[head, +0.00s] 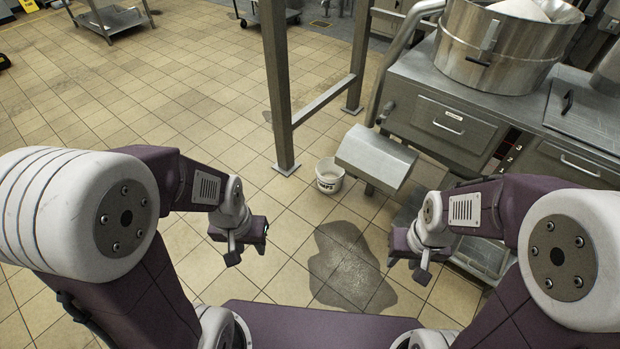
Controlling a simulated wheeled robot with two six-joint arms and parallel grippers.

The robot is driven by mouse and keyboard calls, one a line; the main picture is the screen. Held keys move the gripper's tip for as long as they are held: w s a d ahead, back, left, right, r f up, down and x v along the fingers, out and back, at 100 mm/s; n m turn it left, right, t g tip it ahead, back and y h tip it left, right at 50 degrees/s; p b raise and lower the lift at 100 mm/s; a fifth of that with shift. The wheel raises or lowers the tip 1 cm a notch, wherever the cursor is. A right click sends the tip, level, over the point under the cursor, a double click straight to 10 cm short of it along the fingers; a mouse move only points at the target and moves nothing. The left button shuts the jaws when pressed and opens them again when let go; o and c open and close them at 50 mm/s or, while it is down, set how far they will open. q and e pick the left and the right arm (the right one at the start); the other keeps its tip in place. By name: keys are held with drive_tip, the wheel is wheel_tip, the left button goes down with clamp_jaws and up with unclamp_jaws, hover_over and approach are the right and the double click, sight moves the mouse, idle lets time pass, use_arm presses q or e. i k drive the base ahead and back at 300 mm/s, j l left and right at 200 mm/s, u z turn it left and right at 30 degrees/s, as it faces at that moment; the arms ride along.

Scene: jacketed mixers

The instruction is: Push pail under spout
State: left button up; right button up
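A small white pail (329,177) with dark lettering stands upright on the tiled floor, ahead of me near the middle of the head view. A steel spout (375,157) juts from the left of the steel machine, just right of the pail and above floor level. The spout partly overlaps the pail's right side in the picture. My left gripper (246,256) hangs low, nearer to me and left of the pail, apart from it. My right gripper (408,270) is nearer to me and right of the pail, also apart. I cannot make out either finger gap.
A dark wet patch (350,268) lies on the floor between my grippers and the pail. A steel frame post (279,90) stands behind left of the pail. The machine with its round bowl (505,45) fills the right. Open floor lies to the left.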

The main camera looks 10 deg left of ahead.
sight(331, 176)
drive_tip(key=i+j+z, duration=0.75)
drive_tip(key=i+j, duration=0.15)
drive_tip(key=i+j+z, duration=0.5)
drive_tip(key=j, duration=0.35)
drive_tip(key=i+j+z, duration=0.3)
drive_tip(key=j, duration=0.2)
drive_tip(key=k, duration=0.1)
